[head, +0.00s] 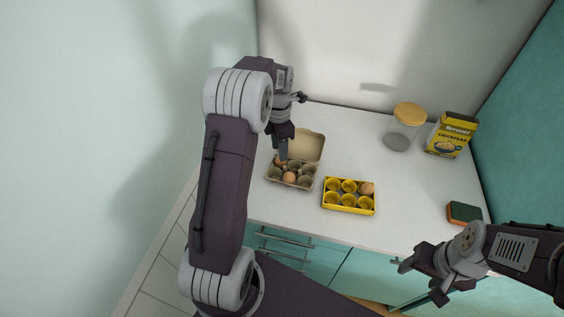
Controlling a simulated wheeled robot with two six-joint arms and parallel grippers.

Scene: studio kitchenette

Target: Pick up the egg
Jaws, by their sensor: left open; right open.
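An open grey egg carton (271,180) stands on the counter with its lid raised at the back. A brown egg (289,177) sits in its front row. Another brown egg (279,162) shows in the back row, partly hidden by my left gripper (283,153). That gripper is open and points down over the carton's back left cups; whether it touches the egg I cannot tell. A yellow egg tray (348,209) to the right holds a brown egg (367,188) in its back right cup. My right gripper (418,278) is open and empty, low in front of the counter.
A glass jar with a wooden lid (399,134) and a yellow chickpea box (451,136) stand at the back right. A sponge (464,213) lies near the right edge. The counter (410,190) between tray and sponge is clear. A wall borders the left.

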